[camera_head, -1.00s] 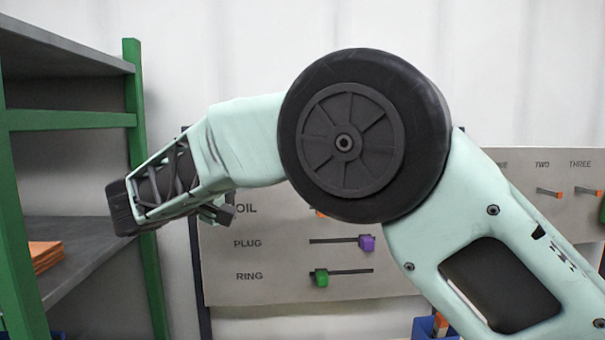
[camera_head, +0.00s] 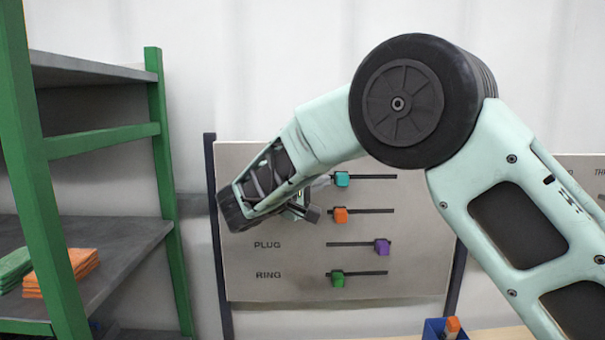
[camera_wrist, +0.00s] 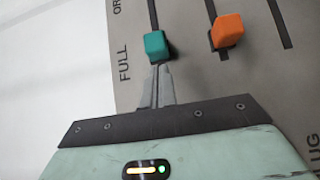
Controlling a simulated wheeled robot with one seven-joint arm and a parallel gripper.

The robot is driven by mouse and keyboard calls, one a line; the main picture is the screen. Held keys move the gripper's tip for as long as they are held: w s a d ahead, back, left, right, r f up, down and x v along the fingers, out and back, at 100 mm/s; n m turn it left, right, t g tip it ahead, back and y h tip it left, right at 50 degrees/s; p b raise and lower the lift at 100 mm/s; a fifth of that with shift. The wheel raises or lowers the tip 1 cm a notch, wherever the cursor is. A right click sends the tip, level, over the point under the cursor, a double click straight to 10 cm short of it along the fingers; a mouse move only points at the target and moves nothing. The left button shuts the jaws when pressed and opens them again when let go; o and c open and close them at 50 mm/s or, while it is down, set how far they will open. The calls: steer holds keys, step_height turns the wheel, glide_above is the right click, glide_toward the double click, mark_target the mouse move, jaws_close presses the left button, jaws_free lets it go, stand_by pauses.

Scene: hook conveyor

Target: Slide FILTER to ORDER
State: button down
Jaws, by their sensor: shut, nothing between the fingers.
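The slider panel (camera_head: 270,215) stands upright on the wall side. Its top row has a teal knob (camera_head: 341,180) at the left end of a dark slot; that row's label is hidden behind my arm. In the wrist view the teal knob (camera_wrist: 156,46) sits beside the word FULL, and a cut-off word starting "OR" shows farther along. My gripper (camera_head: 325,181) is shut and empty, its tips just left of the teal knob. In the wrist view the fingertips (camera_wrist: 161,70) lie right against or very near the knob; contact is unclear.
Below are an orange knob (camera_head: 341,215), a purple knob (camera_head: 382,247) in the PLUG row and a green knob (camera_head: 338,279) in the RING row. A green-framed shelf (camera_head: 166,180) stands left. A blue bin (camera_head: 434,330) is at lower right. Another panel (camera_head: 585,178) is far right.

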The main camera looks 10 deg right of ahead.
steer(key=shift+s+d+f, duration=0.1)
steer(key=shift+d, duration=0.45)
steer(key=shift+s+d+f+b, duration=0.1)
steer(key=shift+d+f+b, duration=0.05)
steer(key=shift+d+b, duration=0.4)
steer(key=d+b, duration=0.3)
steer(key=s+d+b, duration=0.1)
steer(key=d+b, duration=0.1)
steer(key=d, duration=0.1)
steer(key=d+b, duration=0.3)
steer(key=shift+s+b, duration=0.3)
steer(key=shift+s, duration=0.1)
steer(key=shift+s+d+r, duration=0.15)
steer(key=shift+d+r, duration=0.05)
steer(key=shift+d, duration=0.45)
steer(key=shift+b, duration=0.3)
